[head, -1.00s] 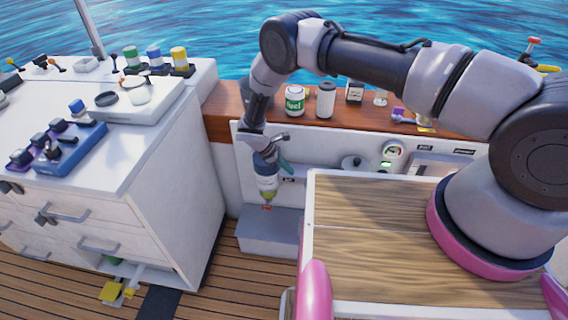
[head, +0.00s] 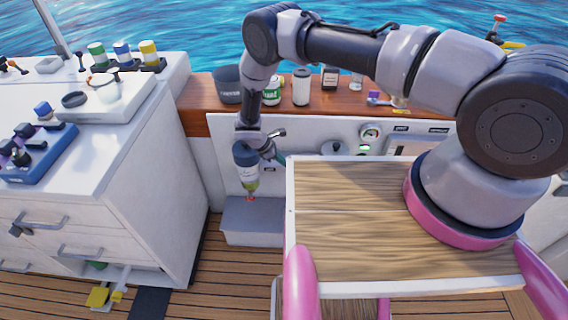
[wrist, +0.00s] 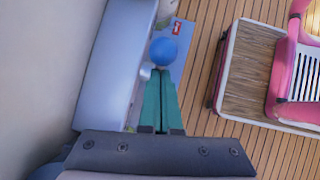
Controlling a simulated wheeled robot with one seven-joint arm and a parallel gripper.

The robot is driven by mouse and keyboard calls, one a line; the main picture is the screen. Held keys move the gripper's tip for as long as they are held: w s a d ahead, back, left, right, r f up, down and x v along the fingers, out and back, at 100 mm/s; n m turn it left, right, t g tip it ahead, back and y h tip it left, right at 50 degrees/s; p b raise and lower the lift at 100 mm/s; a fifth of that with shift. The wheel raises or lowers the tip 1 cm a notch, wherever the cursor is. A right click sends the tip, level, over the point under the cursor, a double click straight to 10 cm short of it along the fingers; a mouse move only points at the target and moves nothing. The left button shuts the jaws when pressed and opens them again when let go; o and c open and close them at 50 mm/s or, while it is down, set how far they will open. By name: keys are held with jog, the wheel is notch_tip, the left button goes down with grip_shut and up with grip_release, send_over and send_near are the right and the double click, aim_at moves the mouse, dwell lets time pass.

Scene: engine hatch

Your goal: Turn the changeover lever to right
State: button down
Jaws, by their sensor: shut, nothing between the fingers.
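A blue ball knob (wrist: 163,51) shows in the wrist view, just beyond my fingertips. It looks like the end of the changeover lever, but its shaft is hidden. My gripper (wrist: 158,74) has its teal fingers side by side, shut and empty, with the tips at or very near the knob. I cannot tell whether they touch. In the head view my gripper (head: 281,158) is in front of the white engine panel (head: 303,132), partly hidden by my arm. The lever cannot be made out clearly there.
A filter (head: 246,172) with a green bottom hangs left of my gripper, above a grey step (head: 252,222). A gauge (head: 370,132) is right on the panel. A white cabinet (head: 155,190) stands left. Cans and bottles line the wooden shelf (head: 330,106).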

jog(key=shift+d+y, duration=0.2)
jog(key=shift+y, duration=0.1)
jog(key=shift+d+r, duration=0.1)
jog(key=shift+d+y, duration=0.95)
jog(key=shift+y, duration=0.15)
jog(key=shift+s+d, duration=0.1)
jog(key=shift+d, duration=0.9)
jog(key=shift+d+f, duration=0.2)
